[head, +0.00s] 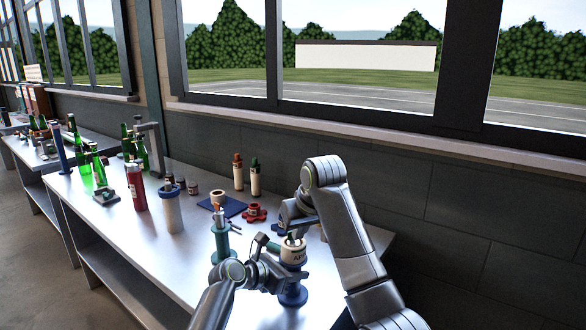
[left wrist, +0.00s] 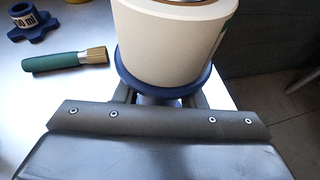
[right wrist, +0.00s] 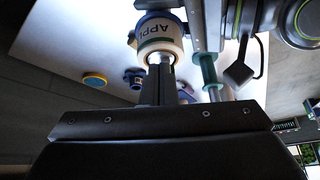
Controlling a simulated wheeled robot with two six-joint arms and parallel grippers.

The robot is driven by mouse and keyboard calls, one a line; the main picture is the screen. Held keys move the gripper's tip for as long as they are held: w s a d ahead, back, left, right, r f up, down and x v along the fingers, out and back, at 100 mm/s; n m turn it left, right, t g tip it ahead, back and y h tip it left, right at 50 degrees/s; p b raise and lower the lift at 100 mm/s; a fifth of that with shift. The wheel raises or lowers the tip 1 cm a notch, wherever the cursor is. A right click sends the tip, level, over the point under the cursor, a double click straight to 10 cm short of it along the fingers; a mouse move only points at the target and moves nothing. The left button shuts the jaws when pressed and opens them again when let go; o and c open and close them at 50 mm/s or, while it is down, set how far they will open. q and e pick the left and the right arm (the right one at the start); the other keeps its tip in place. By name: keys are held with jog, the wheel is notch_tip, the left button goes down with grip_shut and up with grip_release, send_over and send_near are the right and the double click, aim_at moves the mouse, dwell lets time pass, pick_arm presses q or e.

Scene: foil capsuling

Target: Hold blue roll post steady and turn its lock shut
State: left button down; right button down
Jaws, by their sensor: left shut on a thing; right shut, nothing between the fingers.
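The blue roll post (head: 292,296) stands upright near the front right of the table and carries a cream roll (head: 293,253) with dark lettering. The roll rests on the blue flange (left wrist: 165,88) in the left wrist view. My left gripper (head: 281,284) is shut on the post just below the flange; its fingers also show in the left wrist view (left wrist: 158,99). My right gripper (head: 291,232) is shut and empty above the roll. In the right wrist view its fingertips (right wrist: 160,72) point at the roll's open core (right wrist: 160,57). The lock cannot be made out clearly.
A teal stand (head: 222,242) is left of the post. A blue mat (head: 232,208), a red star-shaped piece (head: 255,213) and two bottles (head: 255,177) are behind. A green-handled brush (left wrist: 58,62) lies nearby. A red bottle (head: 137,188) stands further left; bare table lies before it.

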jog(key=shift+s+d, duration=0.1)
jog(key=shift+s+d, duration=0.15)
jog(key=shift+s, duration=0.05)
jog(key=shift+r, duration=3)
pick_arm(q)
jog(key=c, duration=0.8)
grip_release()
jog(key=shift+c, duration=0.2)
